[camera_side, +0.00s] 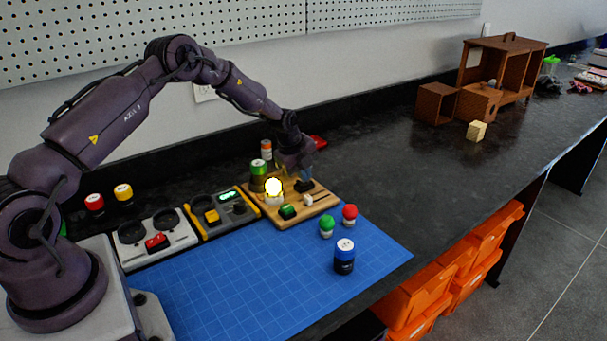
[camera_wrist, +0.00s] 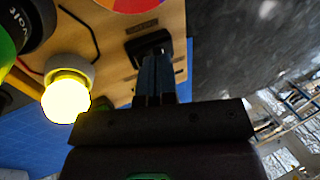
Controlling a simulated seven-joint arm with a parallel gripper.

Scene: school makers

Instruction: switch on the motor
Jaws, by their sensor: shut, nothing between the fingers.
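A wooden circuit board (camera_side: 322,205) lies at the back right of the blue mat. On it a bulb (camera_side: 273,187) glows, and it also shows lit in the wrist view (camera_wrist: 67,97). A black switch (camera_wrist: 148,43) sits on the board below a small label, and it also shows in the side view (camera_side: 304,185). A red and multicoloured disc (camera_wrist: 128,4), perhaps on the motor, is cut off by the wrist view's top edge. My gripper (camera_wrist: 153,62) is shut and empty, its fingertips at the black switch. Contact and the switch's position cannot be told.
A green battery (camera_side: 258,168) stands at the board's left. A grey-yellow panel (camera_side: 222,217) and a white panel (camera_side: 154,240) lie further left. The mat's (camera_side: 255,290) front is clear.

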